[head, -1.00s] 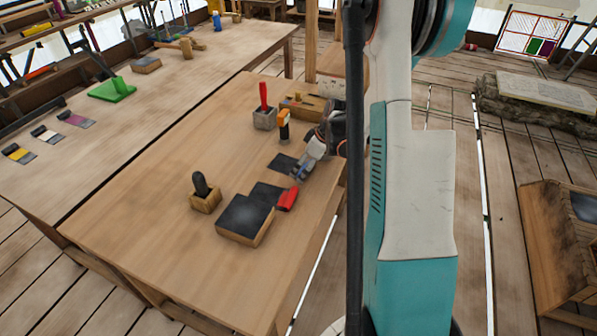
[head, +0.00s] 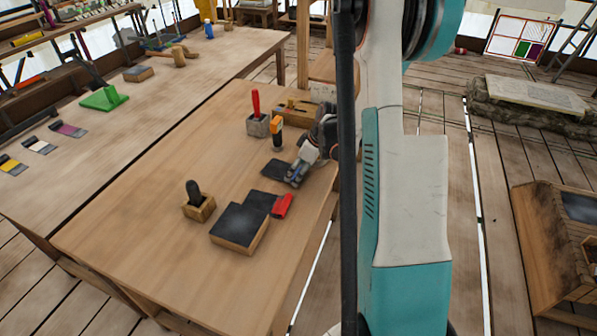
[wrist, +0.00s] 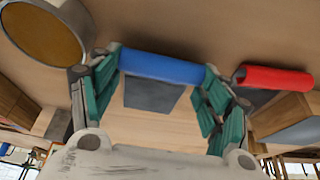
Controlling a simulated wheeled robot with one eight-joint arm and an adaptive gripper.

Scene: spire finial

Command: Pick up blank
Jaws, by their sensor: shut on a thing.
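A blue cylindrical piece (wrist: 162,67), apparently the blank, lies across the fingers of my gripper (wrist: 160,78) in the wrist view. My gripper is shut on it. A dark square pad (wrist: 152,95) shows just past it. In the head view, my gripper (head: 293,180) is low over the near table's right side, beside a dark pad (head: 275,169). The blue piece is hard to make out there. I cannot tell whether it still touches the table.
A red piece (head: 282,205) lies by another dark pad (head: 261,200), near a dark-topped block (head: 239,228). An orange-and-black tool (head: 277,133), a red-handled tool in a block (head: 257,112) and a black-knobbed block (head: 197,202) stand nearby. The table's (head: 130,230) left side is clear.

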